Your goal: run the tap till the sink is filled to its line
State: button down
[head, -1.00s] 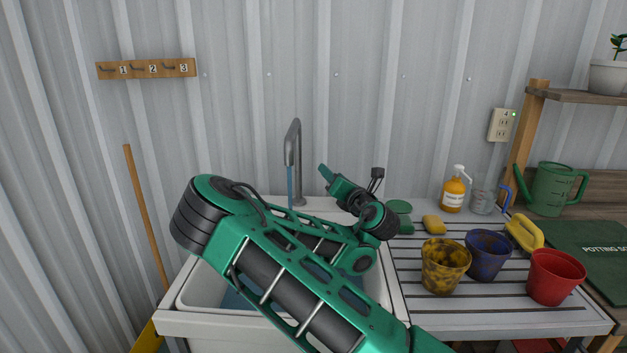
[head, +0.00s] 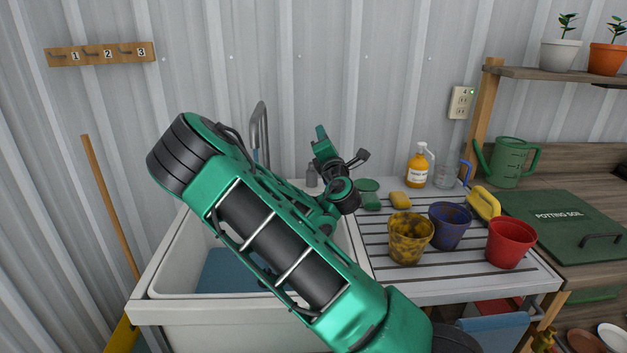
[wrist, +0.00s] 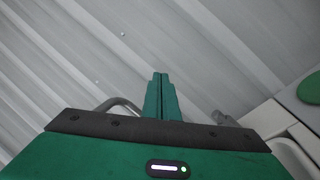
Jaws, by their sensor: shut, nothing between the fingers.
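The white sink (head: 165,285) stands at the left, with blue water (head: 228,272) low inside; my arm hides much of its basin. I cannot make out a fill line. The grey curved tap (head: 265,125) rises at the sink's back; its lower part is behind my arm. I cannot tell whether water runs from it now. A short grey fitting (head: 312,176), perhaps the tap's handle, stands right of it. My gripper (head: 320,130) is shut and empty, raised right of the tap and apart from it. The wrist view shows its closed fingers (wrist: 161,78) between the tap's curve (wrist: 118,104) and a grey fitting (wrist: 222,118).
The slatted drainboard right of the sink holds a yellow-brown pot (head: 410,240), a blue pot (head: 450,226), a red pot (head: 511,244), a yellow sponge (head: 400,201) and a soap bottle (head: 418,170). A wooden pole (head: 110,205) leans at the left. The corrugated wall is close behind.

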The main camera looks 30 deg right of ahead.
jog(key=s+d+f+m+g+h, duration=0.2)
jog(key=d+f+m+g+h, duration=0.15)
jog(key=m+g, duration=0.4)
jog(key=s+d+f+m+g+h, duration=0.25)
jog(key=d+m+g, duration=0.2)
jog(key=m, duration=0.65)
jog(key=s+a+f+m+g+y, duration=0.15)
jog(key=a+y, duration=0.65)
jog(key=a, duration=1)
jog(key=w+d+f, duration=0.4)
jog(key=d+f, duration=0.3)
jog(key=d, duration=0.1)
jog(key=shift+w+d, duration=0.3)
jog(key=shift+w, duration=0.1)
jog(key=shift+a+f, duration=0.1)
